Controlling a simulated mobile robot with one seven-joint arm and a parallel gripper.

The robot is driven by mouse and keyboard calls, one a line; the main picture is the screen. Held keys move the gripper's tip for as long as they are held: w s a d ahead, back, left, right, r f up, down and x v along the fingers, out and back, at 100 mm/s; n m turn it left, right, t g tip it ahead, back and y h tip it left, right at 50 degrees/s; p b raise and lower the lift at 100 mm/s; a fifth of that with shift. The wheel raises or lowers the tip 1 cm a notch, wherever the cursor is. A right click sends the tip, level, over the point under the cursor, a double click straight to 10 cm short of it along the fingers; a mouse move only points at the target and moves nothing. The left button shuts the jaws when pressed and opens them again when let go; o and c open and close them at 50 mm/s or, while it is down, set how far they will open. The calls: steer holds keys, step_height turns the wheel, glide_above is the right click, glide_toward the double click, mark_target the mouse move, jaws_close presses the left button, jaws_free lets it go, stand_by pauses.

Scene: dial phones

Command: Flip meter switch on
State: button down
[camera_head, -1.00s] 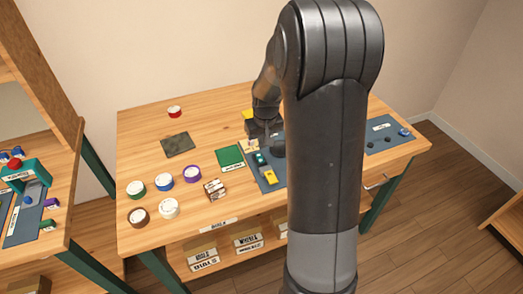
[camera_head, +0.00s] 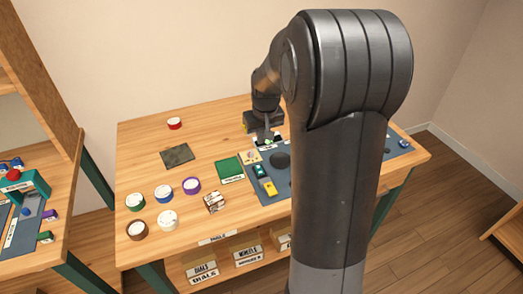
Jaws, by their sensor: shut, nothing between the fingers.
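A blue-grey mat (camera_head: 250,198) lies on the right half of the wooden table. On it is a small yellow device (camera_head: 267,187) with a dark and green device (camera_head: 260,171) just behind it. I cannot tell which one bears the meter switch, and no switch position can be made out. My gripper (camera_head: 267,138) is shut and empty, near the mat's back edge behind these devices. A small green spot and a pale label show beside its tip. My arm hides the right middle of the mat.
A green pad (camera_head: 230,169), a patterned box (camera_head: 214,201) and several round dials stand left of the mat. A dark plate (camera_head: 177,156) lies farther back. The table's back left is mostly clear.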

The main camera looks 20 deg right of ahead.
mark_target(259, 168)
steer(key=shift+f, duration=0.1)
steer(key=w+f, duration=0.1)
steer(key=f, duration=0.8)
steer(key=w+f, duration=0.1)
steer(key=f, duration=0.3)
steer(key=shift+w+f, duration=0.3)
steer(key=shift+f, duration=0.1)
steer(key=shift+w+f+g, duration=0.15)
steer(key=shift+g, duration=0.15)
steer(key=shift+s, duration=0.95)
steer(key=shift+w, duration=0.1)
